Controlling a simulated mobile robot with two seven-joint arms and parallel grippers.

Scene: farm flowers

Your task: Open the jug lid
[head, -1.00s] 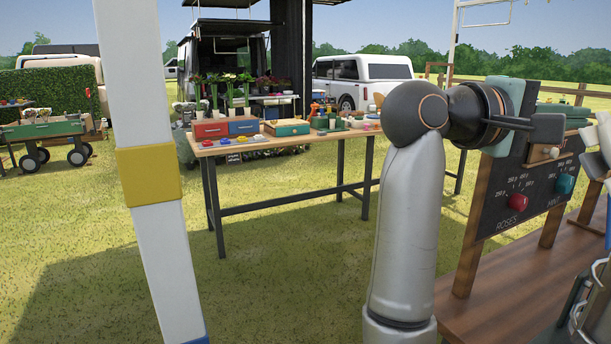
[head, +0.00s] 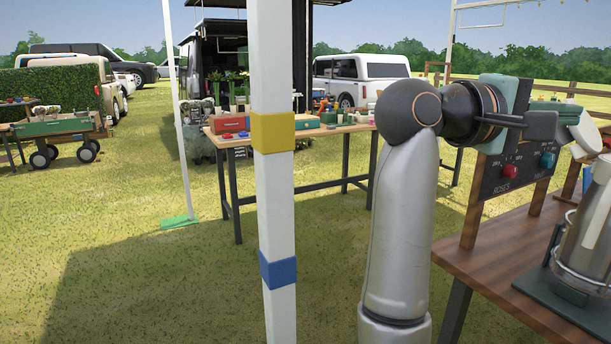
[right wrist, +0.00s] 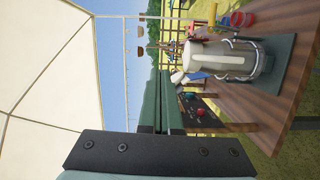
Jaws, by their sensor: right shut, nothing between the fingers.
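The jug (head: 590,235) is a pale metallic vessel in a metal frame on a dark base, cut off by the right edge of the head view. The right wrist view shows the jug (right wrist: 222,60) lying sideways in the picture, its top toward the left; its lid cannot be made out clearly. My right gripper (head: 535,125) is held above the table at the board, left of and apart from the jug. In the right wrist view my right gripper (right wrist: 165,85) has its green fingers together and empty. My left gripper is not in view.
A wooden table (head: 500,255) bears the jug and a dark board (head: 515,172) with red and green knobs. A white post (head: 272,200) with yellow and blue bands stands left of my arm. A farther table (head: 310,145) holds boxes. Grass between is clear.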

